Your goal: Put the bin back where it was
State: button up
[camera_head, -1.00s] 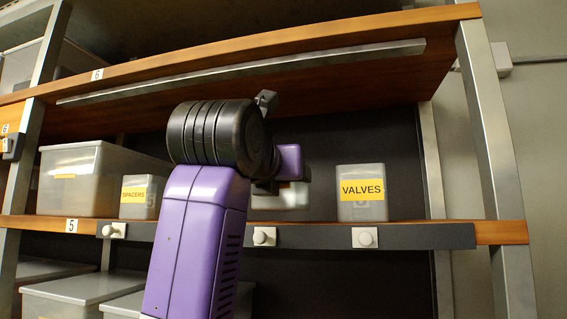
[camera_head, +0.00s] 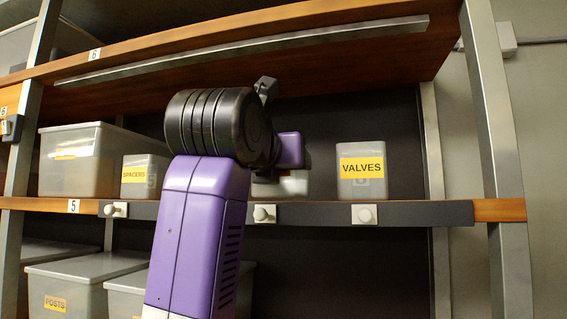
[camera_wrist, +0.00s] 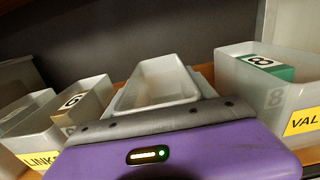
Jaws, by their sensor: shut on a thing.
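My gripper (camera_wrist: 160,112) is shut on an open, empty pale translucent bin (camera_wrist: 158,82), seen straight ahead in the wrist view. Its fingertips are hidden behind the purple gripper housing. In the head view, the purple gripper part (camera_head: 290,150) is at shelf 5, and the held bin (camera_head: 295,183) shows only partly beside my arm. It is between the SPACERS bin (camera_head: 150,170) and the VALVES bin (camera_head: 362,178). I cannot tell whether it touches the shelf board (camera_head: 300,212).
In the wrist view, the VALVES bin (camera_wrist: 300,105) with a green card stands close on the right. A bin with a numbered card (camera_wrist: 85,105) and a bin labelled LINK... (camera_wrist: 30,135) stand on the left. An upper shelf (camera_head: 250,60) hangs above. Lidded boxes (camera_head: 85,285) sit below.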

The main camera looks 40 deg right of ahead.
aim_at(272, 195)
jog(key=shift+f, duration=0.3)
jog(key=o, duration=1.5)
jog(key=b+v, duration=0.3)
jog(key=v, duration=0.3)
jog(key=shift+s+a+f, duration=0.1)
jog(key=shift+s+a, duration=0.05)
jog(key=shift+a, duration=0.15)
jog(key=shift+s+a, duration=0.35)
jog(key=shift+a, duration=0.1)
jog(key=shift+a, duration=0.1)
